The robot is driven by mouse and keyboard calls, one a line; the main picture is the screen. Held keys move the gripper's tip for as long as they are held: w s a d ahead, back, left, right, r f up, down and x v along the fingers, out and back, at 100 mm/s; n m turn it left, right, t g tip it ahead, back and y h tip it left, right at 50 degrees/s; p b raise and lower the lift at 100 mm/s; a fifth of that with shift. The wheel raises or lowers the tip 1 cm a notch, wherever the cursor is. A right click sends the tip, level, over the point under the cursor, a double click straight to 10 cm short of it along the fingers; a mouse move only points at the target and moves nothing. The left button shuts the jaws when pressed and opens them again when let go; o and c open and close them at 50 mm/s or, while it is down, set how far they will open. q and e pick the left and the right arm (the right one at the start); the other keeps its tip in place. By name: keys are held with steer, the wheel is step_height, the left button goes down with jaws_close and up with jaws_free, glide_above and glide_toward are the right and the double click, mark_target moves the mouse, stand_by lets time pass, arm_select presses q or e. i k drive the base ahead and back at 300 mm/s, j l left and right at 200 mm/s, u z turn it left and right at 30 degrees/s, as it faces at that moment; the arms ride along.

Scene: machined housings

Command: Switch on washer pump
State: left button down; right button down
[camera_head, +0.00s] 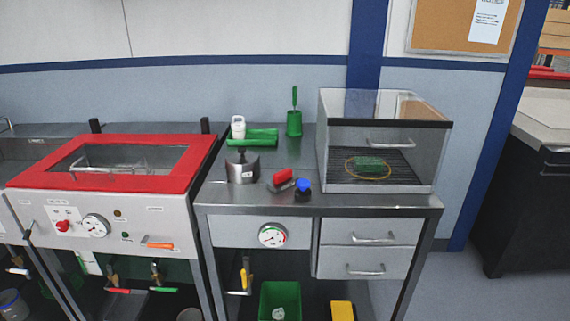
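The washer, with a red-framed window lid (190,165), stands at the left, its lid lying closed. Its pale front panel (180,222) has a red knob (63,226), a round white gauge (96,226), a small dark yellowish round fitting (118,213), a small green button or lamp (125,237) and an orange-handled lever (158,245). The panel labels are too small to read, so I cannot tell which control is the pump's. Neither of my grippers shows in this view.
A steel bench (400,200) on the right holds a green tray (253,137), a metal pot (242,168), a red-topped block (282,179), a blue-capped item (304,188) and a clear box (336,165). Valves with red (118,291) and green (165,290) handles sit below the washer.

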mark_target(27, 232)
steer(key=u, duration=1.6)
